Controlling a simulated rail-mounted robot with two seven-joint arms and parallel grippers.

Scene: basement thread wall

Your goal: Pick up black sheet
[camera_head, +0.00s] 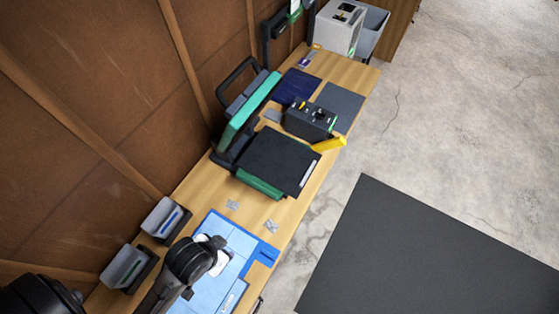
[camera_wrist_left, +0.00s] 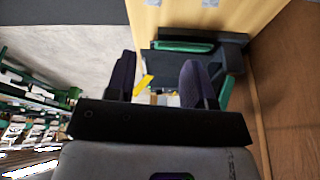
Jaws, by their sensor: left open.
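A flat black sheet (camera_head: 277,158) lies on the green-edged base of an open press-like machine on the wooden bench. Part of a dark flat surface with a green strip (camera_wrist_left: 185,46) shows beyond my fingers in the left wrist view; I cannot tell how much of it is the sheet. My left gripper (camera_wrist_left: 160,82) is open with its two dark fingers apart and nothing seen between them up close. In the head view my left arm is over the near bench, above the blue mat, well short of the sheet. My right gripper is not in view.
The machine's green lid (camera_head: 246,107) stands raised beside the wall. A black box (camera_head: 309,119) with a yellow piece (camera_head: 328,144), a navy sheet (camera_head: 296,87) and a dark grey sheet (camera_head: 345,104) lie beyond. Nearer are a blue mat (camera_head: 263,250) and two grey bins (camera_head: 163,217).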

